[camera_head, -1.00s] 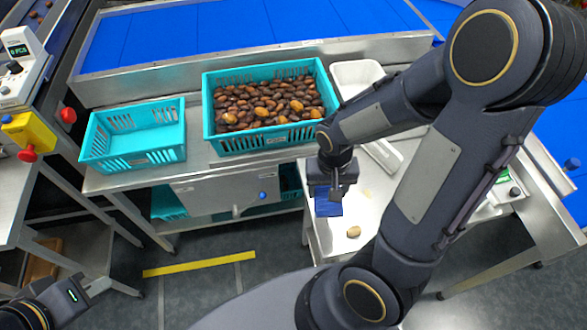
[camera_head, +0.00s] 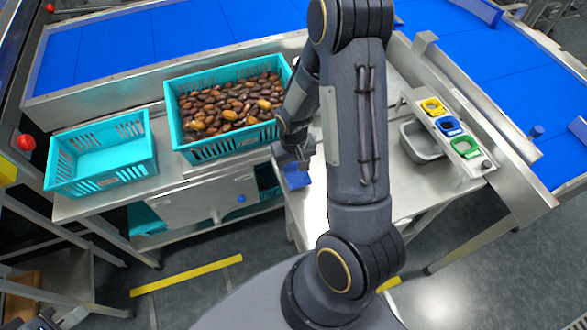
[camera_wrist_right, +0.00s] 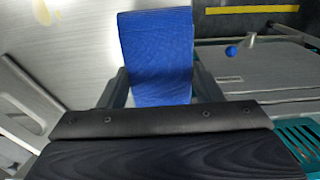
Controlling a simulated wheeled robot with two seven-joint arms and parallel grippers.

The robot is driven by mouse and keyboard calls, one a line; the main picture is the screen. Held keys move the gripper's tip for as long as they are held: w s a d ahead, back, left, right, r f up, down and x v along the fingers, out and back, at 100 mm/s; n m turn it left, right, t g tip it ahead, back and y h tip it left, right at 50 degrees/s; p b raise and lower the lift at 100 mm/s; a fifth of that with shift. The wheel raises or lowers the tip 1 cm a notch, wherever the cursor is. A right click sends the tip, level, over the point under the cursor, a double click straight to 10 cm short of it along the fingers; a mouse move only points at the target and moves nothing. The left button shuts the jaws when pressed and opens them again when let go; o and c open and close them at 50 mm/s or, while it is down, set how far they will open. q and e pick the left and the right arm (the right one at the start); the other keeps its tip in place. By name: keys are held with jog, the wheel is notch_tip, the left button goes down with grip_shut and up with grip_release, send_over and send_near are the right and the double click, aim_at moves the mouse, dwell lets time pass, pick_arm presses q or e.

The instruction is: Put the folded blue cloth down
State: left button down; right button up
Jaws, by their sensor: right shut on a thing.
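The folded blue cloth (camera_head: 297,176) is between the fingers of my right gripper (camera_head: 293,160), over the left part of the small steel table. In the right wrist view the cloth (camera_wrist_right: 156,55) juts out past the fingers, flat and ribbed. My right gripper (camera_wrist_right: 160,95) is shut on it. I cannot tell whether the cloth touches the table top. My left gripper (camera_head: 68,318) shows only in part at the bottom left corner; its jaws are unclear.
A teal crate of dates (camera_head: 172,115) and an empty teal crate (camera_head: 52,165) stand on the steel bench at left. A grey bin (camera_head: 424,140) and a panel with yellow, blue and green cups (camera_head: 478,155) are at right. My right arm hides much of the table.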

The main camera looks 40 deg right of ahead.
aim_at(294, 165)
jog(key=shift+w+d+f, duration=0.15)
jog(key=shift+f, duration=0.2)
notch_tip(294, 165, down, 3)
jog(key=shift+r+p, duration=0.1)
jog(key=shift+p, duration=0.5)
jog(key=shift+f, duration=0.25)
jog(key=shift+f+b, duration=0.15)
jog(key=shift+b, duration=0.2)
jog(key=o, duration=0.9)
